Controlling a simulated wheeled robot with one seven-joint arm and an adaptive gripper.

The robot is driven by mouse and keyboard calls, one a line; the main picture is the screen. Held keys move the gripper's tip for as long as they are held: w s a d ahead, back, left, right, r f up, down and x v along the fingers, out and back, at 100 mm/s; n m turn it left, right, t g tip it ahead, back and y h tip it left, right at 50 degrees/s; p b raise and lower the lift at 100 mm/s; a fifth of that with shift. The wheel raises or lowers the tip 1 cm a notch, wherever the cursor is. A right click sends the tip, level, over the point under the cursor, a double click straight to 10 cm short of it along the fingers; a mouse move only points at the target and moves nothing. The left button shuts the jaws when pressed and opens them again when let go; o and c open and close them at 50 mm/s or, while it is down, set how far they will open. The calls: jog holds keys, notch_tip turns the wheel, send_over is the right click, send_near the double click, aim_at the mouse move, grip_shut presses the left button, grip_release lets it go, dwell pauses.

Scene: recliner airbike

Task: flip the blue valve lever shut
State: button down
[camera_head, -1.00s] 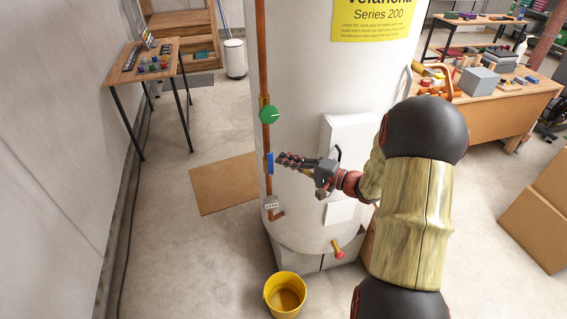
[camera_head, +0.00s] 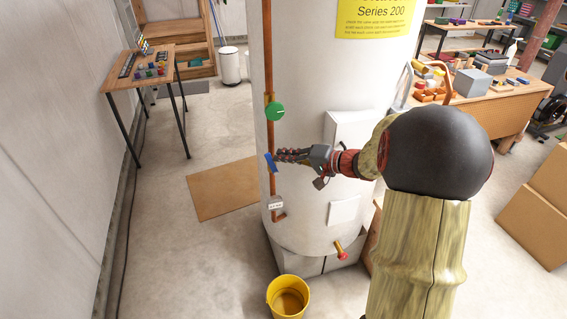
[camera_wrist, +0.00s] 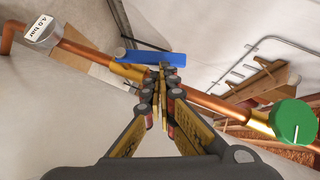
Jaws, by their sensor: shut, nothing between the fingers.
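The blue valve lever (camera_head: 270,163) sits on the copper pipe (camera_head: 269,60) at the front left of the white tank. It is tilted at an angle to the pipe. The lever also shows in the wrist view (camera_wrist: 150,58), slanting across the pipe from its brass valve body. My gripper (camera_head: 278,156) is shut and empty, coming from the right. In the wrist view its fingertips (camera_wrist: 163,68) are at the lever's near edge and seem to touch it, overlapping part of it.
A green round handle (camera_head: 276,111) is on the same pipe above the lever. A small gauge tag (camera_head: 276,202) reading 4.0 bar is below it. A yellow bucket (camera_head: 288,297) stands on the floor. A red-handled tap (camera_head: 341,250) juts from the tank.

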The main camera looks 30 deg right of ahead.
aim_at(268, 159)
jog(key=a+n+g+h+b, duration=0.1)
jog(key=a+h, duration=0.1)
jog(key=w+a+n+g+h+b, duration=0.1)
jog(key=a+n+g+h+b, duration=0.1)
jog(key=shift+w+a+r+n+h, duration=0.1)
jog(key=shift+w+a+n+h, duration=0.05)
jog(key=shift+a+n+h, duration=0.2)
jog(key=shift+w+a+f+n+g+h, duration=0.2)
jog(key=shift+a+f+n+h, duration=0.1)
jog(key=shift+a+f+h, duration=0.3)
jog(key=shift+w+a+f+n+g+h, duration=0.2)
jog(key=shift+a+f+n+h, duration=0.05)
jog(key=shift+a+f+h, duration=0.35)
jog(key=shift+a, duration=0.15)
dwell(0.3)
